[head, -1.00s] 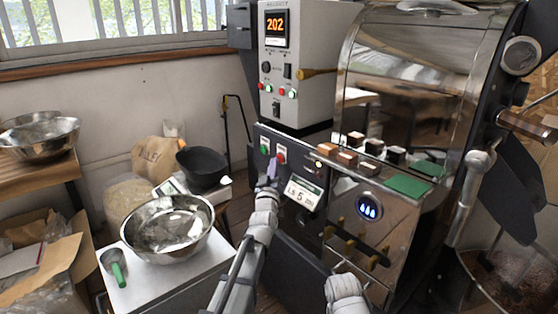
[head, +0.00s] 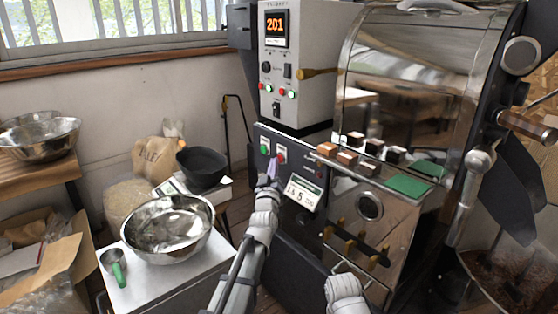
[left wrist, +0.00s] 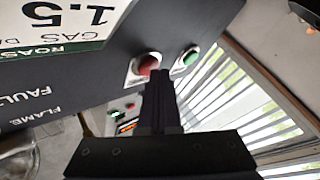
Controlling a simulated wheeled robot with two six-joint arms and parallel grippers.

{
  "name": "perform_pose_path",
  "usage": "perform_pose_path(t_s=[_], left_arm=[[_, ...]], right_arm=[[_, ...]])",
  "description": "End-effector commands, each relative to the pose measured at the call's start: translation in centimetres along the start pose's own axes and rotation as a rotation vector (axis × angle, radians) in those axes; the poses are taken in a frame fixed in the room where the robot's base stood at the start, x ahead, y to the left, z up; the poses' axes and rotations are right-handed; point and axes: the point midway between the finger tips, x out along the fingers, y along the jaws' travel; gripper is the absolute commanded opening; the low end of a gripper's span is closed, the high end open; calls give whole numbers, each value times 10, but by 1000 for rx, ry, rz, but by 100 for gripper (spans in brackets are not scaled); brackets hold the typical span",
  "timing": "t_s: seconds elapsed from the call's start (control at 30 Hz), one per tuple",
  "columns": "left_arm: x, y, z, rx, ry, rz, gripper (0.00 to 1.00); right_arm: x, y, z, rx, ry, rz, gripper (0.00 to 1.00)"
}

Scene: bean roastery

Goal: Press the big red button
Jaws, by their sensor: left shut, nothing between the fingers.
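The big red button (head: 281,156) sits in a pale surround on the dark front panel of the roaster, right of a green button (head: 265,147). In the left wrist view, the red button (left wrist: 147,64) shows just beyond the fingertips, partly covered by them. My left gripper (head: 272,170) is shut and empty, just below and left of the red button in the head view. Its dark fingers (left wrist: 160,84) point at the button; I cannot tell whether they touch it. My right gripper is not in view; only part of my right arm shows at the bottom.
A gas label (head: 303,193) is on the panel right of my left gripper. The round burner window (head: 369,206) is dark. The control box display (head: 275,23) reads 201. A steel bowl (head: 190,253) stands on a white table at left.

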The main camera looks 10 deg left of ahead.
Motion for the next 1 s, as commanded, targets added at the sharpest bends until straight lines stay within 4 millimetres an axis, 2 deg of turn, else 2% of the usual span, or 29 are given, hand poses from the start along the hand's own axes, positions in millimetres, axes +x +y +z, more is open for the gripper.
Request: perform_pose_path(t_s=[0.2, 0.53, 1.0], left_arm=[[-8, -5, -5, -1, 0, 0, 0], [-9, -6, -6, -2, 0, -1, 0], [-39, -28, -28, -1, 1, -2, 0]], right_arm=[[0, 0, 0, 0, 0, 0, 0], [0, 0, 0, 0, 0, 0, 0], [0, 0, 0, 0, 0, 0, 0]])
